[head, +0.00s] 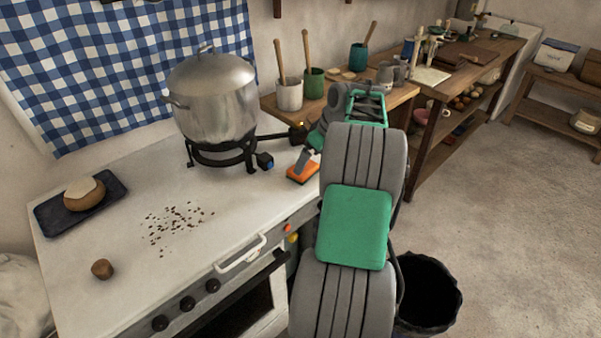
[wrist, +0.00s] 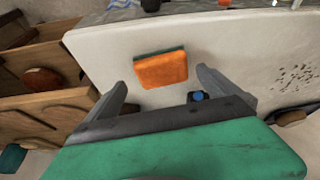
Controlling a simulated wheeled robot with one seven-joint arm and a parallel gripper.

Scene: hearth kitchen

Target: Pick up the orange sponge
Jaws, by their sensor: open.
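The orange sponge (head: 303,173) lies on the white stove top near its right edge, partly hidden by my gripper in the head view. In the wrist view the sponge (wrist: 161,70) shows orange with a dark green edge, ahead of my jaws and between their lines. My gripper (wrist: 160,86) is open and empty, its two grey fingers apart on either side. In the head view my gripper (head: 303,160) is at the sponge, reaching down from the upper right. I cannot tell whether the fingers touch it.
A large metal pot (head: 214,98) on a black burner stand (head: 222,152) stands left of the sponge. Dark crumbs (head: 178,224), a brown lump (head: 102,269) and a dark tray (head: 50,216) with bread lie further left. A wooden table (head: 400,97) with pots adjoins at the right.

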